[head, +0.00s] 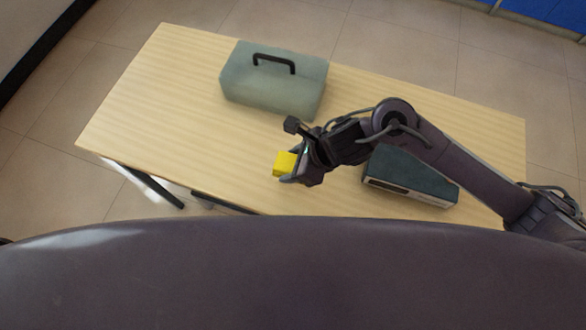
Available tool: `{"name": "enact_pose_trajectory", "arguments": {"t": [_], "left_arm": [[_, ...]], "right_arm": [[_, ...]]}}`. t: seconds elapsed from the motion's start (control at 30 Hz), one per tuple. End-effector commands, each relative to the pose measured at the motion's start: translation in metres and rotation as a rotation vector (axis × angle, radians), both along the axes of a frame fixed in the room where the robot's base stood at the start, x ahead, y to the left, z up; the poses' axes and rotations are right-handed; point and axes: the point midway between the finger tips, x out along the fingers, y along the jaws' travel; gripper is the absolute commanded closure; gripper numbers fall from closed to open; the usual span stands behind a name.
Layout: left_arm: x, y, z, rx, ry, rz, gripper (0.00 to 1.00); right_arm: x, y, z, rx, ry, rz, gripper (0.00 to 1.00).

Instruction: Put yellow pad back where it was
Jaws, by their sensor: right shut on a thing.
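The yellow pad (285,164) shows as a small bright yellow block near the front middle of the table. My right gripper (291,170) is shut on it, with the arm coming in from the right. Part of the pad is hidden by the fingers. I cannot tell whether the pad touches the tabletop or is held above it. My left gripper is not in view.
The pale wooden table (160,110) carries a grey-green case with a black handle (275,82) at the back. A dark box (410,177) lies under my right arm at the front right. The left part of the table is clear.

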Motion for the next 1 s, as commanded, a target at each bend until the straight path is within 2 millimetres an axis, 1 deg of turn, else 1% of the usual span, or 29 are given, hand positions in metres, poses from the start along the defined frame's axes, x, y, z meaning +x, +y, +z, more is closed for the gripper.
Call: {"name": "enact_pose_trajectory", "arguments": {"t": [0.1, 0.2, 0.27, 0.53, 0.67, 0.7, 0.87, 1.0], "left_arm": [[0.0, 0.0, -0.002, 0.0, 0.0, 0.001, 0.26], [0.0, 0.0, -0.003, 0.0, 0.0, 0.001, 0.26], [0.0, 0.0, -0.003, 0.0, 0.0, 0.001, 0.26], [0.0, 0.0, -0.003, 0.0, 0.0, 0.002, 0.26], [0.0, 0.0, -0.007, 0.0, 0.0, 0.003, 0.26], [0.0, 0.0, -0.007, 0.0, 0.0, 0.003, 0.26], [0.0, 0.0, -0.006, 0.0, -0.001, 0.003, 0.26], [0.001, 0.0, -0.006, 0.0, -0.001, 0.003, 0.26]], "right_arm": [[-0.002, 0.0, -0.02, -0.002, 0.006, -0.001, 0.7], [-0.001, 0.0, -0.034, -0.001, 0.005, -0.001, 0.7], [-0.001, 0.0, -0.039, -0.001, 0.004, 0.0, 0.7], [0.0, 0.0, -0.041, -0.001, 0.001, 0.001, 0.7], [0.0, 0.0, -0.044, -0.001, 0.001, 0.001, 0.71], [-0.001, 0.0, -0.044, -0.001, 0.001, 0.001, 0.47], [-0.001, 0.0, -0.043, -0.001, 0.001, 0.001, 0.26], [-0.001, 0.0, -0.043, -0.001, 0.001, 0.001, 0.26]]}}
